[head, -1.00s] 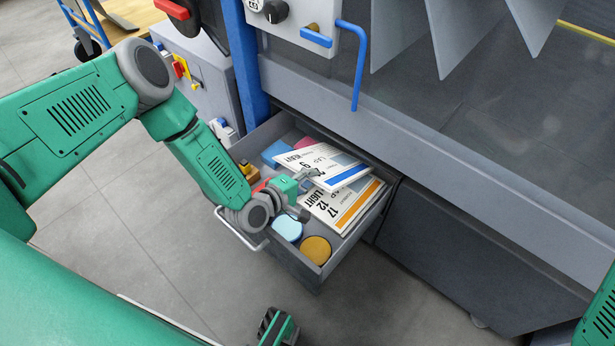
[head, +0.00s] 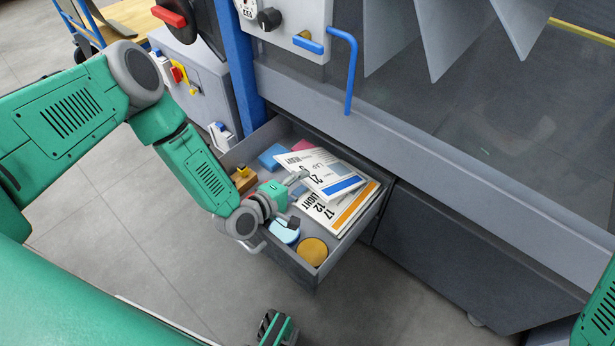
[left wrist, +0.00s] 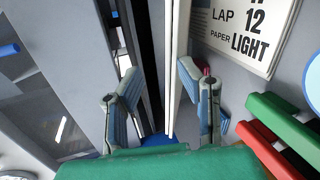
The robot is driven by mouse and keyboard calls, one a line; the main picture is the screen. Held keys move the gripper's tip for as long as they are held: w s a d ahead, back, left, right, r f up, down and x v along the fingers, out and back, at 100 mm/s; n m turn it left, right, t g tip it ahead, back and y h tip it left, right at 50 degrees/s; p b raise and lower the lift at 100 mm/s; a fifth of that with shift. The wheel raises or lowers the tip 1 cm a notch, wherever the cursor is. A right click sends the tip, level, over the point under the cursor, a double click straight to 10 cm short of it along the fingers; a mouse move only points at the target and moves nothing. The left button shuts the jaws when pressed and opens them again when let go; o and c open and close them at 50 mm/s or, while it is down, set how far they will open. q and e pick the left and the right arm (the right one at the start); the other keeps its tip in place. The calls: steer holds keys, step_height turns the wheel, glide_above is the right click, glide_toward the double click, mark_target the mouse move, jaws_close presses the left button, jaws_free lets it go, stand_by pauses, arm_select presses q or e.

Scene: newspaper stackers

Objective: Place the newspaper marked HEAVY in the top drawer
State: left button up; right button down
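The newspaper with the blue stripe (head: 344,184) lies tilted on top in the open drawer (head: 310,273); its heading is partly readable as HEAVY. Under it is the newspaper marked LIGHT (head: 336,214), with an orange stripe, which also shows in the left wrist view (left wrist: 238,30). My left gripper (head: 300,176) is at the near left edge of the upper newspaper. In the left wrist view its fingers (left wrist: 162,95) are apart, with a thin pale sheet edge between them and gaps beside it.
The drawer also holds a light-blue disc (head: 285,231), an orange-brown disc (head: 313,251), a blue block (head: 272,156) and a pink block (head: 303,145). A blue bent handle (head: 353,70) stands above.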

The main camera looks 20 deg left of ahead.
arm_select(q)
steer(key=p+v, duration=0.2)
steer(key=v, duration=0.7)
steer(key=shift+s, duration=0.25)
steer(key=shift+a, duration=0.35)
